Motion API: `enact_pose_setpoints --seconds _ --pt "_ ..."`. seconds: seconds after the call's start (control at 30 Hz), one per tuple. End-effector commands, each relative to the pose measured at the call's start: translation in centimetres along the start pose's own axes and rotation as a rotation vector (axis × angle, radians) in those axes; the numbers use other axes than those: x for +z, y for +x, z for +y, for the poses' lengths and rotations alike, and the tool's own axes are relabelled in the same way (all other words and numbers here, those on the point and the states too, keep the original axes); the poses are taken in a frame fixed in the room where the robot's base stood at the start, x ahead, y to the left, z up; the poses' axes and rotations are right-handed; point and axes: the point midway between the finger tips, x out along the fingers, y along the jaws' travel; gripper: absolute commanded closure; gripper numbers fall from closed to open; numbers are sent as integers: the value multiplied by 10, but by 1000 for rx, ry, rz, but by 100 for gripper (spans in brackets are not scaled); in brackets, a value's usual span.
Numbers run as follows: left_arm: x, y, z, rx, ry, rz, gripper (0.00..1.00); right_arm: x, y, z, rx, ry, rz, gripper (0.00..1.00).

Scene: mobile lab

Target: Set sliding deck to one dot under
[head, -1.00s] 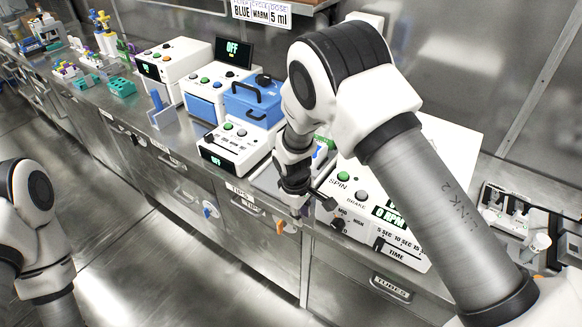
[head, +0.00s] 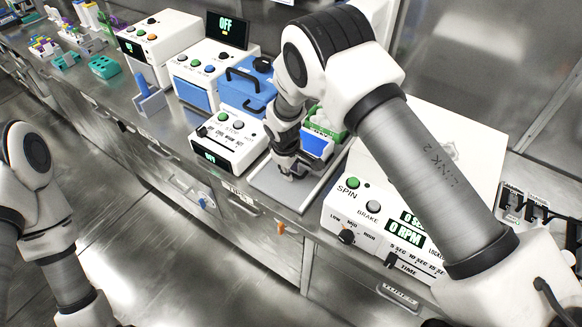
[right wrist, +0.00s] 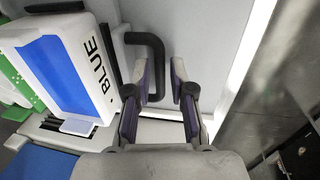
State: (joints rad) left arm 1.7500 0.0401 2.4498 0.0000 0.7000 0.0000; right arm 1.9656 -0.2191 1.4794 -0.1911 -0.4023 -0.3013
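The sliding deck shows in the right wrist view as a white block (right wrist: 112,62) with a blue panel and the word BLUE. A black bar handle (right wrist: 156,62) sticks out from its right side. In the head view, its blue part (head: 316,147) is partly hidden behind my right arm. My right gripper (right wrist: 160,66) is open, with its two fingers apart on either side of the handle's outer bar; I cannot tell whether they touch it. It also shows in the head view (head: 290,172), low over a light grey plate (head: 314,191). My left gripper is out of view.
A white device (head: 222,138) with knobs stands left of the plate. A blue box (head: 246,84) with black handles is behind it. The spin device (head: 356,207) stands close on the right. The bench's front edge is just below; the floor is clear.

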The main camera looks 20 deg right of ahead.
Motion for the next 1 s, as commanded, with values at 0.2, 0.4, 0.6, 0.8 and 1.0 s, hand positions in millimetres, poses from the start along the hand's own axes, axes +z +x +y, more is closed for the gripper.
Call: enact_pose_setpoints --seconds 0.2,0.4,0.6,0.8,1.0 --pt "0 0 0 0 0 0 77 0 2 0 0 0 0 77" --pt "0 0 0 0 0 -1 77 0 2 0 0 0 -1 100" --pt "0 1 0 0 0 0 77 0 3 0 -1 0 -1 100" --pt "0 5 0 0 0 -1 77 0 6 10 -2 0 -1 79" --pt "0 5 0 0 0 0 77 1 7 9 -3 -1 -3 77"
